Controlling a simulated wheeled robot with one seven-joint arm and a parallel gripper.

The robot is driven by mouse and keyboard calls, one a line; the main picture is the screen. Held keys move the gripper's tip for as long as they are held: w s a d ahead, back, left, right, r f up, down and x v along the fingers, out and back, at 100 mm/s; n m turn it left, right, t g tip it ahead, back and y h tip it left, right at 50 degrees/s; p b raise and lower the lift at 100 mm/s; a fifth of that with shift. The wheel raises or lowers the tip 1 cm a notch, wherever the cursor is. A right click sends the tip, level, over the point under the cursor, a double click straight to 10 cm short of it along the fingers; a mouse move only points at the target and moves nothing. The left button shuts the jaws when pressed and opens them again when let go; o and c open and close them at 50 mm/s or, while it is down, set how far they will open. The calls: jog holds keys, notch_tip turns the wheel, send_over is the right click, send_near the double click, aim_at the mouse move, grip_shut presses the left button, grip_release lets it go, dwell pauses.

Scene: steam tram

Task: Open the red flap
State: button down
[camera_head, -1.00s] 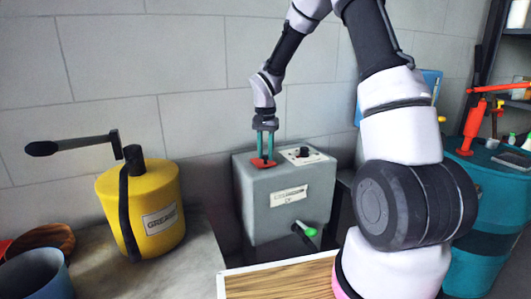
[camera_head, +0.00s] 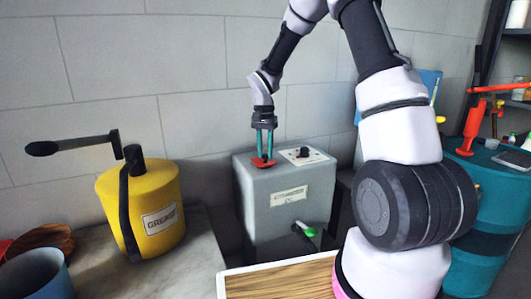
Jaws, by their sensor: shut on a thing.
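The red flap (camera_head: 262,162) is on top of a grey box (camera_head: 288,215), near the box's left side. My gripper (camera_head: 264,154) points straight down at it, and its teal fingers are shut on the flap. The fingers cover part of the flap, so how far it is raised is hard to tell.
A control plate with a black knob (camera_head: 304,152) is beside the flap on the box top. A green-tipped lever (camera_head: 311,232) sticks out of the box front. A yellow grease can (camera_head: 150,212) with a long handle stands left. A teal drum (camera_head: 478,205) stands right.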

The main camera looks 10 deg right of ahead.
aim_at(263, 160)
jog(key=shift+w+a+r+g+h, duration=0.15)
jog(key=shift+w+r+g, duration=0.15)
jog(key=shift+g, duration=0.35)
jog(key=shift+w+d+r+g+h, duration=0.1)
jog(key=shift+w+r+g, duration=0.1)
jog(key=shift+w+g, duration=0.4)
jog(key=shift+w+a+r+g+h, duration=0.15)
jog(key=shift+w+r+g, duration=0.1)
jog(key=shift+g, duration=0.5)
jog(key=c, duration=0.6)
grip_release()
notch_tip(263, 160, up, 10)
